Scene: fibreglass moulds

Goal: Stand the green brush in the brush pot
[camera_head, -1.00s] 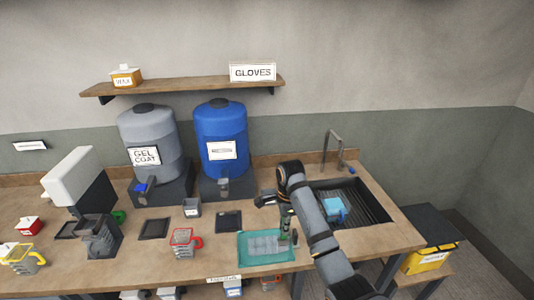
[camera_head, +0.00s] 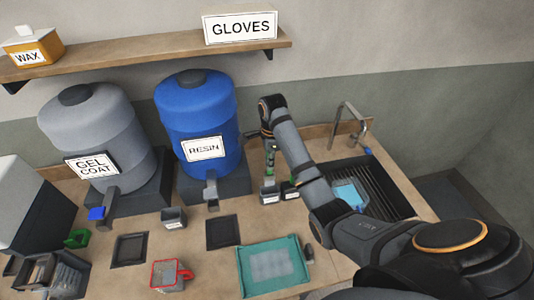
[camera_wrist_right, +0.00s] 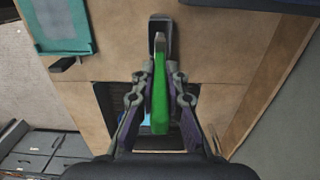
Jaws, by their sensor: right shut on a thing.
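My right gripper (camera_head: 269,146) is shut on the green brush (camera_wrist_right: 160,92), which shows between its fingers in the right wrist view. In the head view only a small green part of the brush (camera_head: 270,157) shows below the fingers, roughly upright. A small grey pot with a white label (camera_head: 270,194) stands on the bench right below it, probably the brush pot. In the right wrist view a dark holder (camera_wrist_right: 167,22) lies at the brush's far end. I cannot tell whether that end is inside it or above it. My left gripper is not in view.
The blue resin drum (camera_head: 197,112) stands close left of my gripper. The sink (camera_head: 385,180) with a light blue thing (camera_head: 348,195) is to the right. A small dark pot (camera_head: 290,190) stands beside the labelled one.

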